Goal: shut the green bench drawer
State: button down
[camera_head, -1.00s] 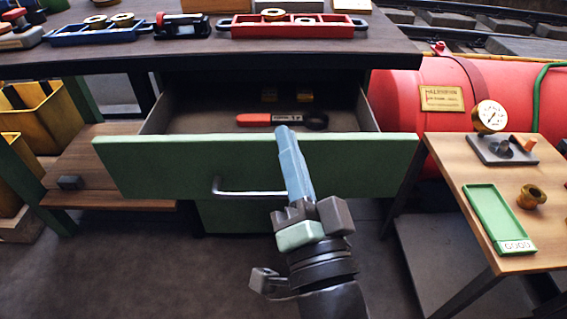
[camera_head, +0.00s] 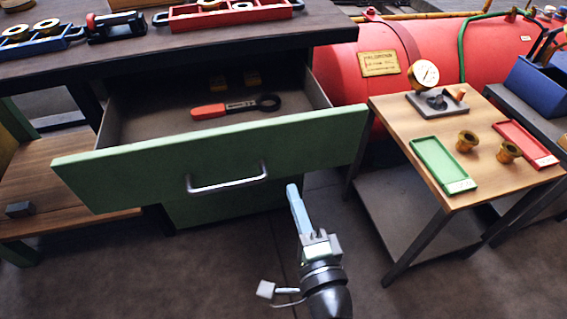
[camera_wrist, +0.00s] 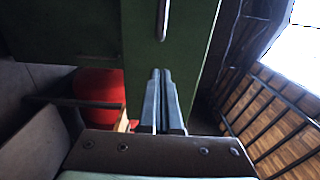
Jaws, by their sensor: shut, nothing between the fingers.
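The green bench drawer (camera_head: 215,160) stands pulled out from under the dark bench, its inside showing from above. A metal bar handle (camera_head: 228,184) is on its front. An orange-handled tool (camera_head: 235,107) and small brass-coloured pieces lie inside. My gripper (camera_head: 293,188) is shut and empty, in front of and below the drawer's front, to the right of the handle. In the wrist view the closed fingers (camera_wrist: 163,75) point toward the green panel (camera_wrist: 187,75), with the handle (camera_wrist: 163,20) beyond the tips. I cannot tell whether the fingers touch the panel.
A wooden side table (camera_head: 428,180) stands to the right with a green tray (camera_head: 441,164), a red tray (camera_head: 526,143), brass fittings and a gauge (camera_head: 423,74). A red tank (camera_head: 345,75) is behind it. The floor (camera_head: 230,270) before the drawer is clear.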

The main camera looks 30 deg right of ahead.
aim_at(279, 157)
jog(key=x, duration=0.7)
jog(key=shift+w, duration=0.25)
